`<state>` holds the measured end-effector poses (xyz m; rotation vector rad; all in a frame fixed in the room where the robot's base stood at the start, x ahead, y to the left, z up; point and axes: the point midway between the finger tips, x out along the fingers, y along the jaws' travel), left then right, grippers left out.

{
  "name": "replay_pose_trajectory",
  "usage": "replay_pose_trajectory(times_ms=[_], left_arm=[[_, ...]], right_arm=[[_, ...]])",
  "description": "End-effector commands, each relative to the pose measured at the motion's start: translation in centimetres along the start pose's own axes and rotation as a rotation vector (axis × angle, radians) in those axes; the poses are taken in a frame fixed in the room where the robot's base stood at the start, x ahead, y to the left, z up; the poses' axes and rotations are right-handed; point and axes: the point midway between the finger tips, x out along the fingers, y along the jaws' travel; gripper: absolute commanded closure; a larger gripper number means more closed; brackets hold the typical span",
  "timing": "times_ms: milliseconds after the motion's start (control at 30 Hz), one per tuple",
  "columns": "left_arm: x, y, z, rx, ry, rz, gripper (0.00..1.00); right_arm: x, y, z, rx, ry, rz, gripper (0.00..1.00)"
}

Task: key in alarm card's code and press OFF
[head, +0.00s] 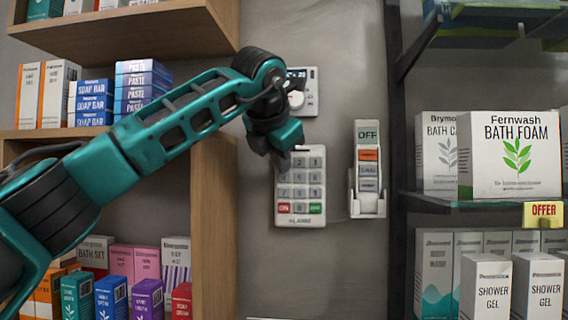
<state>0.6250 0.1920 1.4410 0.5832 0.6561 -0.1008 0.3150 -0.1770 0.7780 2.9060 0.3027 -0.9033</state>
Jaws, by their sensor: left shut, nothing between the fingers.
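The white alarm keypad (314,190) is mounted on the grey wall in the middle of the view. It has rows of grey keys, a red key at lower left and a green key at lower right, with a label below that seems to read ALARM. My left gripper (281,163) is shut and empty, pointing down in front of the keypad's upper left corner and hiding part of it. I cannot tell if it touches a key. A white holder (367,205) right of the keypad carries a stack of labels, the top one reading OFF. No card's code is legible. My right gripper is out of view.
A white wall unit with a dial (297,98) sits above the keypad, partly behind my left arm. Wooden shelves (215,200) with boxes stand at left. A dark shelf rack (397,240) with bath foam and shower gel boxes stands at right. The wall below the keypad is clear.

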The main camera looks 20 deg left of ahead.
Motion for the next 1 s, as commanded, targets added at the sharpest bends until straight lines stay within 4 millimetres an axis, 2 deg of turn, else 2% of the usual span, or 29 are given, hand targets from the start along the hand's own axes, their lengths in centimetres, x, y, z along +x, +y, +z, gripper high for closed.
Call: replay_pose_trajectory(times_ms=[467,800,1000], left_arm=[[0.2,0.1,0.1,0.0,0.0,0.001,1.0],[-0.8,-0.5,-0.6,-0.001,-0.001,0.001,1.0],[-1.0,-0.5,-0.6,-0.001,-0.001,0.0,1.0]], right_arm=[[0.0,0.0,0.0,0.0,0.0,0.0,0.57],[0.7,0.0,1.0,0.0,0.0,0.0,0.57],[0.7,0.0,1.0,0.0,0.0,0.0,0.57]])
